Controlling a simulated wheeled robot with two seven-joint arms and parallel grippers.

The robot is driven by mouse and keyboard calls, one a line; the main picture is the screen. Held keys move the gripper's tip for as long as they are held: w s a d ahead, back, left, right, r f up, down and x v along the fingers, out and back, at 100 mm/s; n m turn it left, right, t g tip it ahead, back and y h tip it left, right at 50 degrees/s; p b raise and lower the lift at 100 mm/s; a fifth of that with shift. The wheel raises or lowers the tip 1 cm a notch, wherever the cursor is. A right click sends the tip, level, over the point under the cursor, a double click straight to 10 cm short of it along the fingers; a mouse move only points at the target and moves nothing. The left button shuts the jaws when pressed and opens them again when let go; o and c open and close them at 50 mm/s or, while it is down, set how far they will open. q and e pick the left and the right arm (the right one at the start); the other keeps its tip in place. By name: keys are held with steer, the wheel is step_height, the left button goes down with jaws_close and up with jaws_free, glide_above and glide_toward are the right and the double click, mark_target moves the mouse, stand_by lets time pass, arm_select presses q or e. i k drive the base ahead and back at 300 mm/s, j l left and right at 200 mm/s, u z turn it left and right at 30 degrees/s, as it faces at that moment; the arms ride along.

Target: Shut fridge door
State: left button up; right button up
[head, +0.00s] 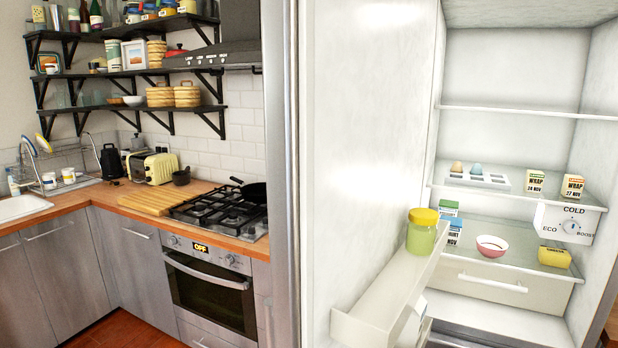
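The fridge door (352,150) stands wide open on the left of the fridge, its white inner face towards me. Its steel edge (283,180) is at its left side. A door shelf (395,290) low on it holds a jar with a yellow lid (423,230). The fridge interior (530,70) is open to view on the right, with glass shelves, an egg tray (477,178), small cartons and a bowl (491,246). Neither of my grippers shows in the head view.
A drawer (500,285) sits low in the fridge. Left of the door are an oven (212,297), a gas hob (225,208) with a black pan (252,191), and a wooden counter (85,197) with a toaster (155,168). Some wooden floor (115,328) shows at the lower left.

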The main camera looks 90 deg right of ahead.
mark_target(348, 85)
steer(key=i+z, duration=0.2)
steer(key=z, duration=0.2)
steer(key=i+z, duration=0.25)
steer(key=z, duration=0.15)
steer(key=i+z, duration=0.2)
steer(key=z, duration=0.15)
steer(key=i+j+z, duration=0.2)
steer(key=z, duration=0.2)
steer(key=i+z, duration=0.15)
steer(key=z, duration=0.3)
steer(key=i+z, duration=0.1)
steer(key=z, duration=0.3)
steer(key=i+z, duration=0.15)
steer(key=z, duration=0.3)
steer(key=i+j+z, duration=0.1)
steer(key=z, duration=0.3)
steer(key=i+j+z, duration=0.1)
steer(key=z, duration=0.35)
steer(key=i+j+z, duration=0.1)
steer(key=z, duration=0.3)
steer(key=i+j+z, duration=0.15)
steer(key=z, duration=0.15)
steer(key=i+j+z, duration=0.15)
steer(key=j+z, duration=0.15)
